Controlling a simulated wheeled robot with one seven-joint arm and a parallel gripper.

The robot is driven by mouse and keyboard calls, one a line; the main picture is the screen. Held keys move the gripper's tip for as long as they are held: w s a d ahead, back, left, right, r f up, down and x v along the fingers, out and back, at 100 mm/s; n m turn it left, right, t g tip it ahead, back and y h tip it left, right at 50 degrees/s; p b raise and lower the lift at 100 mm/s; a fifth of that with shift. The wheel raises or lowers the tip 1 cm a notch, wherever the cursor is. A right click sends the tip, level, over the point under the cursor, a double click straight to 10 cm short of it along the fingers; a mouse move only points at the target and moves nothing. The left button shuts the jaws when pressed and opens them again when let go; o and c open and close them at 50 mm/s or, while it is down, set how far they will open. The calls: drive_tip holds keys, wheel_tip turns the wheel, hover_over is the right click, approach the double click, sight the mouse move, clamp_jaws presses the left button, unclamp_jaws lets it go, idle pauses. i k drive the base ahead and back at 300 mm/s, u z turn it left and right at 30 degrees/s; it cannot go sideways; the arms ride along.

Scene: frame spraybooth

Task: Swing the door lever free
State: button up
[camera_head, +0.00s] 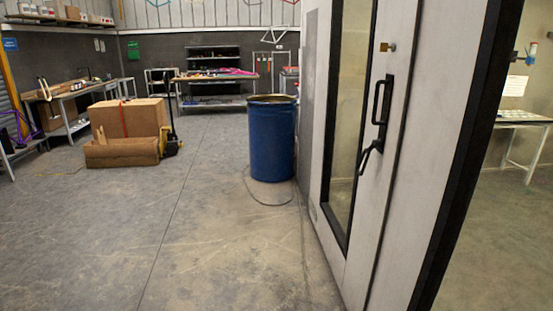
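The door (402,180) is a pale panel with a tall black-framed window, seen at a slant at the right. A black door lever (370,157) sits on it, its arm slanting down and to the left. Just above the lever is a black upright pull handle (381,101). A small brass-coloured fitting (387,47) is higher up on the door. My gripper is not in view, and nothing touches the lever.
A blue drum (272,140) stands on the floor left of the door. Cardboard boxes (128,118) on a pallet truck are farther left. Workbenches line the back and left walls. The concrete floor (190,230) in front is clear. A table (523,118) shows at the far right.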

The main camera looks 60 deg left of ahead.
sight(376, 143)
drive_tip(key=u, duration=2.15)
drive_tip(key=i, duration=0.9)
drive_tip(key=u, duration=0.4)
drive_tip(key=i, duration=1.25)
drive_tip(key=z, duration=0.35)
